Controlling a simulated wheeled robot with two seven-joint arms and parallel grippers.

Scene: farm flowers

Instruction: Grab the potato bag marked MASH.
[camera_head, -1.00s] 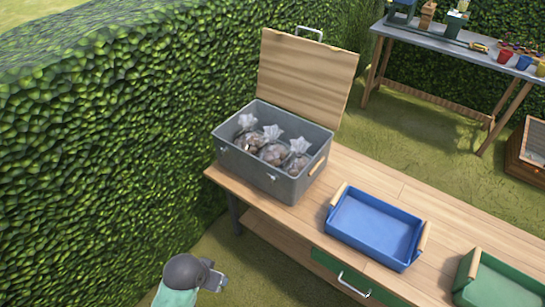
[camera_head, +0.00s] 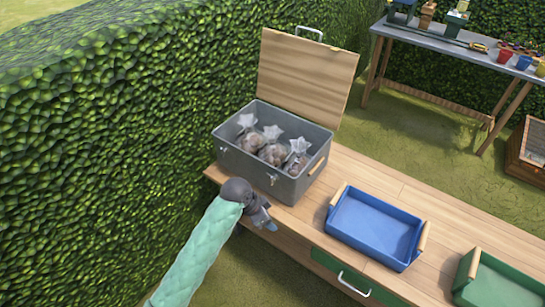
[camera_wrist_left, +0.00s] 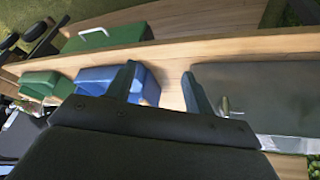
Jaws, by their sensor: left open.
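Several clear plastic bags of potatoes stand in a row inside an open grey box; one is the middle bag (camera_head: 272,151), one the left bag (camera_head: 249,138), one the right bag (camera_head: 297,160). Their labels are too small to read, so I cannot tell which is marked MASH. The grey box (camera_head: 247,163) sits on the left end of the wooden table. My left gripper (camera_head: 268,224) is at the table's front edge, in front of the box and below its rim. In the left wrist view its fingers (camera_wrist_left: 160,88) are apart with nothing between them.
The box's wooden lid (camera_head: 305,75) stands open at the back. A blue tray (camera_head: 376,226) and a green tray (camera_head: 497,285) are to the right on the wooden table (camera_head: 420,205). A tall hedge (camera_head: 100,150) is close on the left.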

